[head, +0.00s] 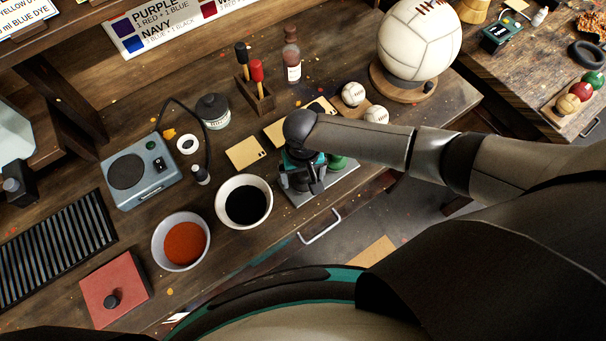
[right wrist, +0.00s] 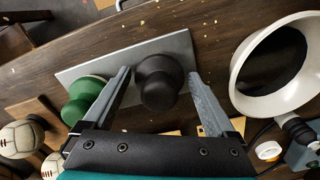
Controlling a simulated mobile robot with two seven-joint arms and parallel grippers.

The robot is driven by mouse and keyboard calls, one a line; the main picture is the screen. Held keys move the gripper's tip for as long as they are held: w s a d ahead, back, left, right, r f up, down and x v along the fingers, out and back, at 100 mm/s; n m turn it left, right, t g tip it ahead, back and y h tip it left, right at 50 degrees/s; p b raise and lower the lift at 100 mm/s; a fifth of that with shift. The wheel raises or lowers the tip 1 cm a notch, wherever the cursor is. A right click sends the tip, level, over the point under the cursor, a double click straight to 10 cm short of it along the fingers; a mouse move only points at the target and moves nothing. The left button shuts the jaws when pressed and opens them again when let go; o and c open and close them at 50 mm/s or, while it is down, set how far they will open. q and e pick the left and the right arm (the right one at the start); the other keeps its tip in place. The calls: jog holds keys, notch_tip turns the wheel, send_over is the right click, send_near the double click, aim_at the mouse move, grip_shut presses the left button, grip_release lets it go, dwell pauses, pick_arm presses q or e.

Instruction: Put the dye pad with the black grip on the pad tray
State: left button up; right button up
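The pad tray (right wrist: 130,60) is a flat grey metal plate on the wooden bench; its edge also shows in the head view (head: 345,179). A dye pad with a black grip (right wrist: 159,82) is on the tray, seen from above in the right wrist view; its underside is hidden. A dye pad with a green grip (right wrist: 84,98) is beside it and also shows in the head view (head: 337,162). My right gripper (right wrist: 160,76) is open, its fingers on either side of the black grip with gaps. My left gripper is not in view.
A white bowl of black dye (head: 244,201) stands left of the tray, with a bowl of orange dye (head: 181,242) beyond. A red square with a black knob (head: 112,300) lies at front left. Small balls (head: 353,94) and a large ball (head: 418,40) stand behind.

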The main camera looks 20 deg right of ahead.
aim_at(303, 173)
jog(key=shift+o, duration=0.5)
jog(key=shift+r, duration=0.1)
jog(key=shift+r, duration=0.25)
notch_tip(303, 173, up, 10)
jog(key=shift+r+p, duration=0.15)
jog(key=shift+p, duration=0.8)
jog(key=shift+r, duration=0.7)
